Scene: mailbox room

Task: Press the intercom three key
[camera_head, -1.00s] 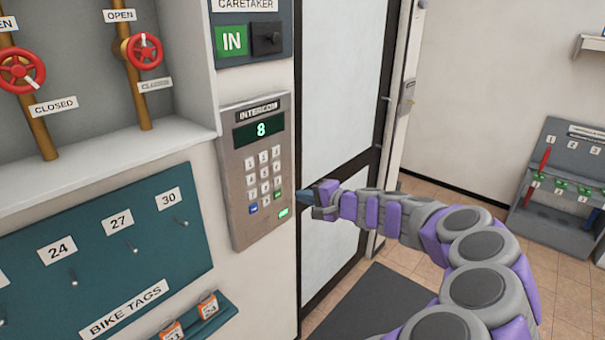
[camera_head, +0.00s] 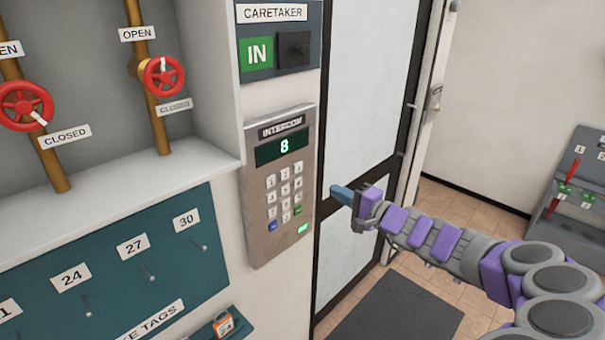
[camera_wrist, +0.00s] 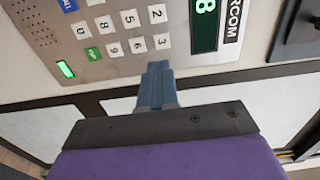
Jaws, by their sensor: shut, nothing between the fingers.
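The intercom (camera_head: 255,215) is a grey metal wall panel with a display (camera_head: 282,147) reading 8 in green. Its white number keys stand in rows below the display. The three key (camera_head: 299,167) is at the right end of the top row. In the wrist view the panel appears turned, and the three key (camera_wrist: 161,41) is just beyond my fingertips. My gripper (camera_head: 339,194) is shut and empty, to the right of the panel in the head view. In the wrist view its blue fingers (camera_wrist: 155,68) appear apart from the keys.
A green light (camera_head: 302,229) glows at the panel's lower right. The caretaker panel (camera_head: 274,57) is above. Red valve wheels (camera_head: 163,77) and the bike tags board (camera_head: 110,265) are to the left. A door (camera_head: 370,110) is behind my gripper.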

